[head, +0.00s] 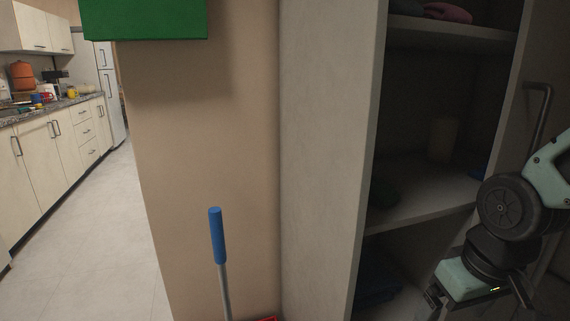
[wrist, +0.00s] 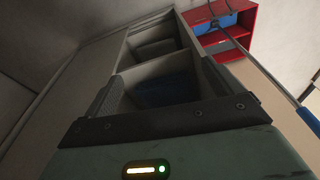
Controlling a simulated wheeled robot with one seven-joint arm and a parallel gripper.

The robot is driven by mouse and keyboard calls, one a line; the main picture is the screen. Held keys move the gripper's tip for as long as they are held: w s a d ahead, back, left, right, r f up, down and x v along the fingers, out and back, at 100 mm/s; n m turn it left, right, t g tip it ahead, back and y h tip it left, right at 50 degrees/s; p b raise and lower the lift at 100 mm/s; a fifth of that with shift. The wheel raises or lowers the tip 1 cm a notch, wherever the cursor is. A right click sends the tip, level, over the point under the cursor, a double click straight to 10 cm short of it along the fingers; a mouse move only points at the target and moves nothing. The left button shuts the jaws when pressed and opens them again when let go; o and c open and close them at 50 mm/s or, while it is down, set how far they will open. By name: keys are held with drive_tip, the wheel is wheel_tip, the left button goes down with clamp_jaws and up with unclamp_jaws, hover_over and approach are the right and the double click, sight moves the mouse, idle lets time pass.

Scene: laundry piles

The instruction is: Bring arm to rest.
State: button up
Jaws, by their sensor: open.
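My arm reaches in from the right edge of the head view, in front of the open shelf unit (head: 325,150). My gripper (head: 478,312) points down at the lower right, and its fingertips are partly cut off by the bottom edge. In the wrist view my gripper (wrist: 155,92) shows its two dark fingers spread wide apart. Nothing is between them. Beyond the fingers are shelf compartments, one with dark blue cloth (wrist: 162,92) in it.
The shelf unit holds a pink cloth (head: 448,12), a dark green item (head: 384,193) and a tan item (head: 442,139). A blue-handled pole (head: 217,236) stands by the wall. A green box (head: 145,18) hangs above. Kitchen floor (head: 105,225) is clear at left.

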drive_tip(key=s+a+r+n+g, duration=0.2)
drive_tip(key=s+a+n, duration=0.3)
drive_tip(key=s+a, duration=0.55)
wheel_tip(320, 180, up, 16)
drive_tip(key=p, duration=1.6)
drive_tip(key=shift+a, duration=0.35)
